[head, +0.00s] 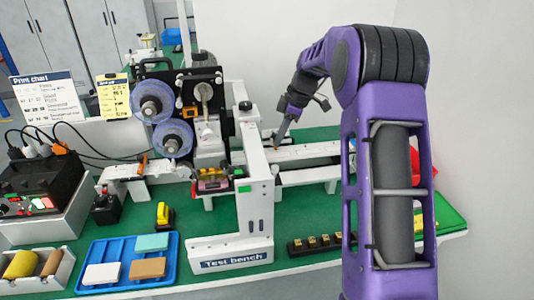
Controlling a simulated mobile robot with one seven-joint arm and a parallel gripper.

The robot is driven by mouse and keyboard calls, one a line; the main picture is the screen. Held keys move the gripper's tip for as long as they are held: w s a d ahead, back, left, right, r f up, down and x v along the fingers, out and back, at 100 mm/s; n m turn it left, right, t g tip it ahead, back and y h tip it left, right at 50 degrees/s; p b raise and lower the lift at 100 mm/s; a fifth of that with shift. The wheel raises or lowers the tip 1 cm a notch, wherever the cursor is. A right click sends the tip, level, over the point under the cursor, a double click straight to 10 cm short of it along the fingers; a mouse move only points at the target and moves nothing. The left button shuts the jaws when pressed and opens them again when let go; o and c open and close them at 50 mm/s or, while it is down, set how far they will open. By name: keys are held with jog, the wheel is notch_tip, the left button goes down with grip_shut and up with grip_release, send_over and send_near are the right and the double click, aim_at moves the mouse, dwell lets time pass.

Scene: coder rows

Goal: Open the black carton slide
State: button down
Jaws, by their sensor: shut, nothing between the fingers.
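My gripper (279,143) is shut and points down at the white rail (310,152) behind the white upright post. The coder machine (226,100) with a black back plate and two blue-rimmed reels stands left of the post. A small dark unit with red and green parts (213,183) sits below the reels. I cannot clearly make out which part is the black carton slide.
A white post (255,170) stands just left of my gripper. A blue tray (127,263) with several blocks lies front left. A black strip with several brass pieces (318,243) lies in front. A black control box (38,190) stands far left. My purple arm hides part of the right side.

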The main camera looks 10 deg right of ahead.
jog(key=x, duration=0.9)
jog(key=shift+a+f, duration=0.15)
jog(key=shift+f, duration=0.2)
jog(key=d, duration=1.7)
jog(key=shift+d+b, duration=0.25)
jog(key=shift+b, duration=0.05)
jog(key=shift+r, duration=0.15)
